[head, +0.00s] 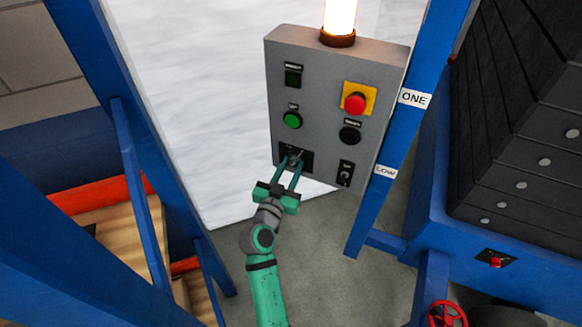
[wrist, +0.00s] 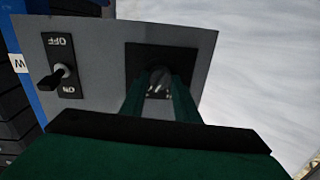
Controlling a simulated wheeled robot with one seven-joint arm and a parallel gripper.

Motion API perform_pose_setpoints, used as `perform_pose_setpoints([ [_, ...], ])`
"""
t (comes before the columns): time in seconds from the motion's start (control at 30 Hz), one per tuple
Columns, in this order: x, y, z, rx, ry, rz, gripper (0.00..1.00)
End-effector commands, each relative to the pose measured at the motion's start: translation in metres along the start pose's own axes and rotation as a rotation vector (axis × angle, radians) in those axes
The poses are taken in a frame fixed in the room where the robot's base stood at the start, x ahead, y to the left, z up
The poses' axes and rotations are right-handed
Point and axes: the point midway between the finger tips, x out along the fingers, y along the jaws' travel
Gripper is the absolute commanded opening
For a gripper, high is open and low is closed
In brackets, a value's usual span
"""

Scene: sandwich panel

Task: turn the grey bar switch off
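The grey bar switch (head: 294,158) sits on a black plate at the lower left of the grey control panel (head: 334,90). My gripper (head: 292,164) reaches up to this plate with one finger on each side of the bar. In the wrist view my gripper (wrist: 158,76) shows its two green fingers apart over the black plate (wrist: 190,62), with part of the bar switch (wrist: 157,80) in the gap. The fingers hide much of the bar, so its angle is unclear. I cannot tell whether either finger touches it.
A small ON/OFF toggle (wrist: 58,76) is beside the black plate; it also shows at the panel's lower right (head: 345,173). A red emergency button (head: 355,102), a green button (head: 292,120) and a black knob (head: 349,134) are above. A blue post (head: 405,120) stands right of the panel.

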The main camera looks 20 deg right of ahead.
Motion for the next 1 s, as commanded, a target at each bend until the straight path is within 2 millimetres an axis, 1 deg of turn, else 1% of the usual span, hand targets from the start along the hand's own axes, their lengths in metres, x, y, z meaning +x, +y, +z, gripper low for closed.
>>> perform_pose_setpoints([
  [0.27,-0.0002,0.0,0.0001,-0.022,-0.002,0.0,0.06],
  [0.47,-0.0003,-0.0003,-0.0002,-0.105,-0.009,0.0,0.06],
  [0.67,-0.0004,-0.0012,-0.001,-0.26,-0.02,0.0,0.06],
  [1.0,-0.0006,-0.0028,-0.0015,-0.581,-0.044,0.001,0.06],
])
